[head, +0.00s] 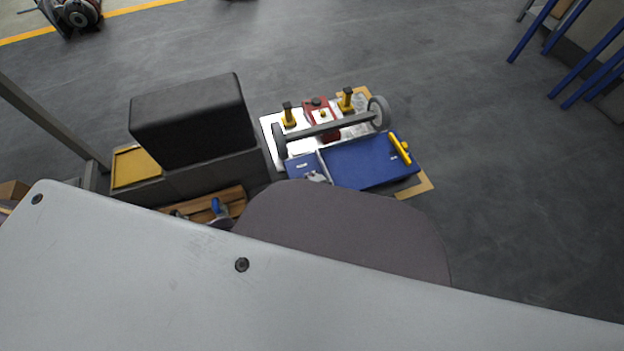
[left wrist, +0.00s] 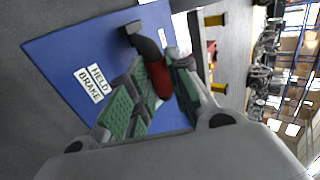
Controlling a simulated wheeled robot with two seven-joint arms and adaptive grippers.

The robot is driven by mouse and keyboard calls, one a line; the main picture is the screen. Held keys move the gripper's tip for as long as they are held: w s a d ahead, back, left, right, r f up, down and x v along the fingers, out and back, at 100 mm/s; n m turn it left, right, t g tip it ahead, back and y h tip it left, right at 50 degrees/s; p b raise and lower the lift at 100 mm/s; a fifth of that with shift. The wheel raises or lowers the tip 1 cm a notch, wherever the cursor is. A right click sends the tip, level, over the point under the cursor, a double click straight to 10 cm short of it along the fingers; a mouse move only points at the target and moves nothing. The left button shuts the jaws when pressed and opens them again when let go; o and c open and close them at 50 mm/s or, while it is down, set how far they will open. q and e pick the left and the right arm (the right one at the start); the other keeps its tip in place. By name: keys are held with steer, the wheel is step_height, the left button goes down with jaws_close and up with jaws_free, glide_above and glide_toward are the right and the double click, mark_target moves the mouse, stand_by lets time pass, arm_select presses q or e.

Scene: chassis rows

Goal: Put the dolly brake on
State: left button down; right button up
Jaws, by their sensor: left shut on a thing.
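The dolly (head: 365,160) has a blue deck, a grey axle bar and grey wheels in the head view. The brake lever (left wrist: 160,80) has a dark shaft and a red grip. It rises from the panel to the right of the label. My left gripper (left wrist: 157,66), with green-padded fingers, is shut on the red grip. In the head view the gripper is mostly hidden behind a rounded grey shape. My right gripper is not seen.
A yellow handle (head: 400,148) stands at the deck's right end. Two yellow posts (head: 347,99) and a red part (head: 318,105) lie beyond the axle. Blue legs (head: 585,65) of furniture stand at the upper right. The floor (head: 480,120) right of the dolly is clear.

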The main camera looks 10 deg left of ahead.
arm_select(q)
steer(key=c, duration=1.3)
jaws_free()
steer(key=shift+s+f, duration=0.45)
steer(key=shift+f, duration=0.05)
steer(key=shift+w+r, duration=0.1)
steer(key=shift+w+d+r, duration=0.1)
steer(key=shift+r, duration=0.1)
steer(key=shift+r, duration=0.2)
steer(key=shift+r, duration=4.65)
